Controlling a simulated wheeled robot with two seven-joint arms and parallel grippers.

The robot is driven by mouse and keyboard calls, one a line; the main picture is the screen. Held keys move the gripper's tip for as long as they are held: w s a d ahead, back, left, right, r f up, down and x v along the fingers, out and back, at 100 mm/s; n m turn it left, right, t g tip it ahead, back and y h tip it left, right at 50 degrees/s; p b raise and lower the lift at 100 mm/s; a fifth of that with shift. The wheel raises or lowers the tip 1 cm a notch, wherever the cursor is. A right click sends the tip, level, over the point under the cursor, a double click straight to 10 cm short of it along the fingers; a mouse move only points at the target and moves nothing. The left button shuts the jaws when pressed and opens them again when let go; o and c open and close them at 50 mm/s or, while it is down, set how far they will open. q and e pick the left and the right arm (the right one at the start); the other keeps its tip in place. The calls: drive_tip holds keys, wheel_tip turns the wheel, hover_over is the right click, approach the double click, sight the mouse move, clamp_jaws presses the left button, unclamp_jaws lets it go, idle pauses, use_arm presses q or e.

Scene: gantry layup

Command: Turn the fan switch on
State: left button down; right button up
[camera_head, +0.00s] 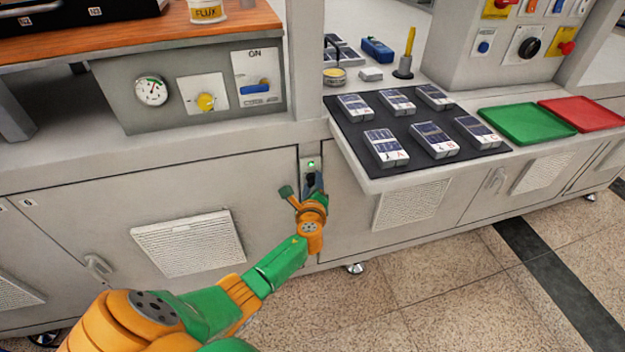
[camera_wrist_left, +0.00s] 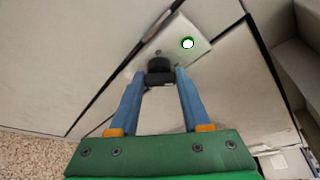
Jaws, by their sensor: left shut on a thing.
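The switch plate (camera_head: 304,164) is a small pale panel on the cabinet front below the bench, with a lit green lamp (camera_head: 311,163). No fan label is readable. My left gripper (camera_head: 313,186) is at the plate. In the left wrist view its two blue fingers (camera_wrist_left: 161,80) are closed on the sides of the black knob. The knob's exact angle is hard to tell. My right gripper is out of view.
Cabinet doors with a vent panel (camera_head: 188,244) and a handle (camera_head: 98,266) lie left of the switch. The bench edge juts out above right, with a black mat (camera_head: 410,116) of several battery-like packs. Green (camera_head: 527,123) and red (camera_head: 590,113) trays stand farther right. The floor is clear.

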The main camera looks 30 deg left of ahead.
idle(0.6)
use_arm(q)
drive_tip(key=shift+c, duration=1.8)
unclamp_jaws()
drive_tip(key=shift+s+d+r+p, duration=0.15)
drive_tip(key=shift+s+d+p, duration=0.1)
drive_tip(key=shift+p, duration=0.15)
drive_tip(key=p+v, duration=0.2)
drive_tip(key=v, duration=0.4)
drive_tip(key=shift+s+d, duration=0.1)
